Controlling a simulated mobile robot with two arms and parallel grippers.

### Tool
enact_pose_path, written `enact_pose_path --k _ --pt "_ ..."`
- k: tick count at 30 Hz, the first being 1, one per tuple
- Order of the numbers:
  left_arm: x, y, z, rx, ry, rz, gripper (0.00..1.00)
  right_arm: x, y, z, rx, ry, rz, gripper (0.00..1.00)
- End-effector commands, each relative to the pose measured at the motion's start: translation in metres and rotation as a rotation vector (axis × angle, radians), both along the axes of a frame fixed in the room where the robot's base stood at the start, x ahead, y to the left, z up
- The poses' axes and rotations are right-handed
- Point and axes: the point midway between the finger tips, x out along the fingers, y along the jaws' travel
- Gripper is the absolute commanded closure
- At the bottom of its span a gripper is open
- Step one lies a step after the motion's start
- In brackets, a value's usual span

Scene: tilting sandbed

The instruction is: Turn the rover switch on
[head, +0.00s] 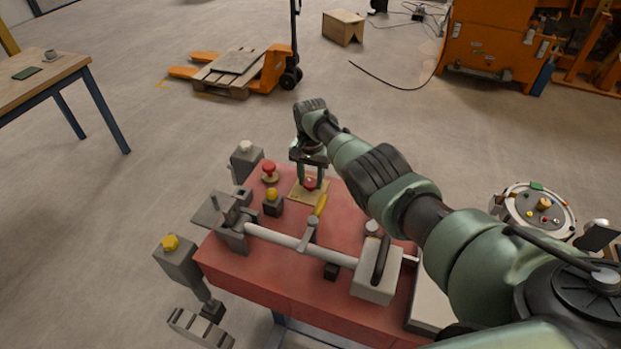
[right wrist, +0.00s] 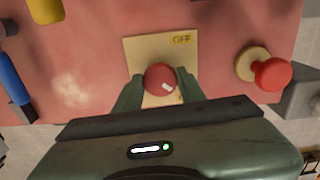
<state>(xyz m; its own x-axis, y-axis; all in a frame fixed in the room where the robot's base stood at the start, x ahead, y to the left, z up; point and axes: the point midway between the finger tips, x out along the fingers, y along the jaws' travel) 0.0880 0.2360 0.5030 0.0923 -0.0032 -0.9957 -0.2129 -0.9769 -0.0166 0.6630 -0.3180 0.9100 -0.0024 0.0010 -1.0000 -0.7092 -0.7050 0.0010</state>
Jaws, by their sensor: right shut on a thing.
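The rover switch is a round red knob (right wrist: 158,76) on a cream plate (right wrist: 138,52). The plate bears the word OFF at its upper right in the right wrist view. A white mark on the knob sits at its lower right, away from OFF. Any other label is hidden by my gripper. My right gripper (right wrist: 160,82) is shut on the knob, one finger on each side. In the head view my right gripper (head: 312,181) points down over the plate, and the knob (head: 310,185) shows between its fingers. My left gripper is not in view.
A red bench top (head: 265,265) carries the plate. Close by stand a red mushroom button (head: 269,170), a yellow-topped button (head: 272,203) and a white bar (head: 290,240) with a yellow-handled lever (head: 320,206). A round dial panel (head: 540,208) lies at right.

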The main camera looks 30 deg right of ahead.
Motion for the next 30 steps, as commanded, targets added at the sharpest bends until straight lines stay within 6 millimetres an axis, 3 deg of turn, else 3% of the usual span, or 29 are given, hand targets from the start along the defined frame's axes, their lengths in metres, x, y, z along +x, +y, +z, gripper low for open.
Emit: enact_pose_path --k 21,22,23,24,30 --pt "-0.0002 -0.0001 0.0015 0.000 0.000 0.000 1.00 0.0045 -0.0016 0.0050 -0.004 -0.013 -0.071 1.00" --pt "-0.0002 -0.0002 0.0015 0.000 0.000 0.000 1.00 0.0044 -0.0017 0.0050 -0.004 -0.013 -0.071 0.52" --pt "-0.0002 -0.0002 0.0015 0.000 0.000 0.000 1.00 0.0042 -0.0017 0.0050 -0.003 -0.013 -0.071 0.44" --pt "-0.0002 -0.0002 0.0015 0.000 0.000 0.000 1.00 0.0040 -0.0016 0.0047 -0.004 -0.012 -0.071 0.39" --pt "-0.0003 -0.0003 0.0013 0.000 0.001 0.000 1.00 0.0021 -0.0008 0.0024 -0.002 -0.006 -0.070 0.39"
